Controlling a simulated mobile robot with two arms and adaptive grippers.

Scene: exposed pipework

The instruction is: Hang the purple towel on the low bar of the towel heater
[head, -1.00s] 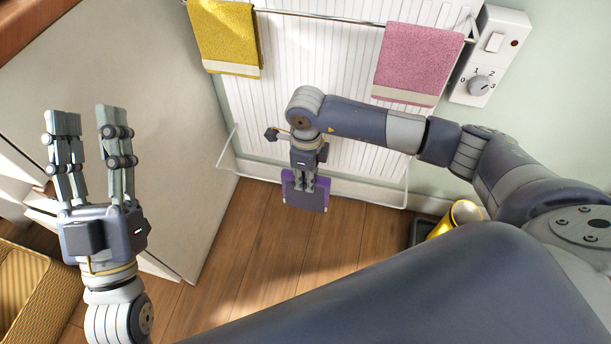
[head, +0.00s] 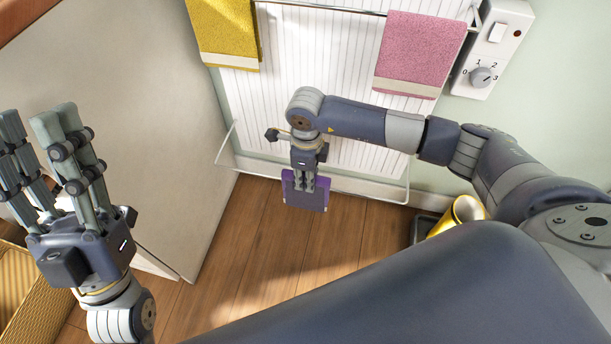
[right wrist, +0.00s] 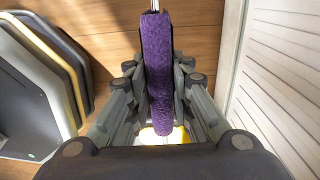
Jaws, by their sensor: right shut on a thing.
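The purple towel (head: 305,200) is a small folded piece at the low bar (head: 360,196) of the white towel heater (head: 335,50), near the bar's middle. My right gripper (head: 305,187) points down and is shut on the towel. In the right wrist view the towel (right wrist: 157,75) stands on edge between the fingers, and a thin pale bar (right wrist: 154,5) runs out from its far end. The towel seems to lie over the bar, but the fingers hide the contact. My left gripper (head: 38,125) is open and empty at the far left, well away from the heater.
A yellow towel (head: 224,32) and a pink towel (head: 420,50) hang on the high bar. A control box (head: 493,50) is at the upper right. A yellow bucket (head: 462,212) stands on the floor right. A pale panel (head: 130,100) and wicker basket (head: 30,295) are left.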

